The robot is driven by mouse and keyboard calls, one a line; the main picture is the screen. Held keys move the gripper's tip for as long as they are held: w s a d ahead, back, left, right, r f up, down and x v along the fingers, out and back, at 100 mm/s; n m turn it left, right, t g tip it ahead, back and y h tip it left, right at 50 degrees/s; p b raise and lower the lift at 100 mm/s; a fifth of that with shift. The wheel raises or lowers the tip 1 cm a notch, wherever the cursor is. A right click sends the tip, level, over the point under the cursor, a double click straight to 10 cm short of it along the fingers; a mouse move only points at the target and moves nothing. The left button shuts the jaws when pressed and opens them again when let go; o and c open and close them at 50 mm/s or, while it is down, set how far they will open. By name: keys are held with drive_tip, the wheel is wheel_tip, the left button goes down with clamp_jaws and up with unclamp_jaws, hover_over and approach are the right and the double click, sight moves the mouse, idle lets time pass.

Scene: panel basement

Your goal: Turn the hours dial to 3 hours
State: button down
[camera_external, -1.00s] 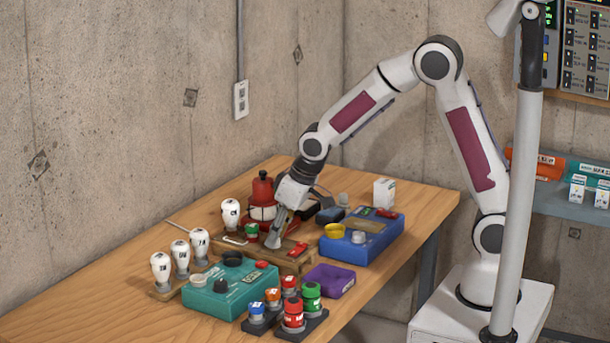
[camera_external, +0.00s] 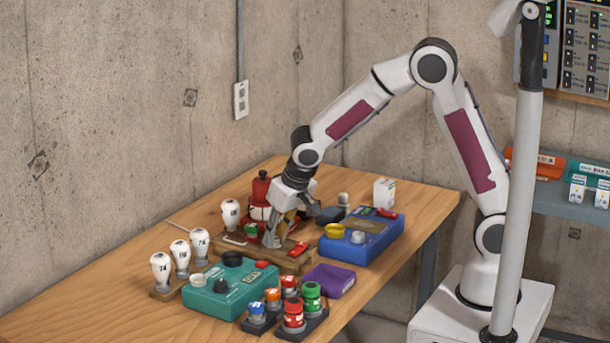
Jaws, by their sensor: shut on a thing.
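My gripper (camera_external: 270,242) points down at the wooden board (camera_external: 284,264) in the middle of the table. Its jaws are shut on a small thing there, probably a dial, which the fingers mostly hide. I cannot read any hours marking or tell where the dial points. A green knob (camera_external: 252,230) stands on the board just left of the fingers, and a red piece (camera_external: 298,249) lies on it to their right.
A blue box (camera_external: 365,250) with a yellow ring stands to the right. A red lantern-like object (camera_external: 261,187) stands close behind my gripper.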

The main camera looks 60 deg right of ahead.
drive_tip(key=shift+w+a+m+g+h, duration=0.15)
drive_tip(key=shift+m+h, duration=0.3)
drive_tip(key=shift+m, duration=0.8)
drive_tip(key=shift+s+a+m+g+h, duration=0.15)
drive_tip(key=shift+m+h, duration=0.3)
drive_tip(key=shift+m, duration=0.8)
drive_tip(key=shift+w+m+g+h, duration=0.2)
drive_tip(key=shift+m+g+h, duration=0.3)
drive_tip(key=shift+m, duration=1.3)
drive_tip(key=c, duration=1.8)
unclamp_jaws()
drive_tip(key=shift+s+d+n+t+y, duration=0.1)
drive_tip(key=shift+n+t+y, duration=0.2)
drive_tip(key=shift+n, duration=0.85)
drive_tip(key=shift+s+d+n+t+y, duration=0.15)
drive_tip(key=shift+n+y, duration=0.25)
drive_tip(key=shift+n, duration=0.75)
drive_tip(key=shift+n+t+y, duration=0.3)
drive_tip(key=shift+n+t, duration=0.05)
drive_tip(key=shift+n, duration=0.85)
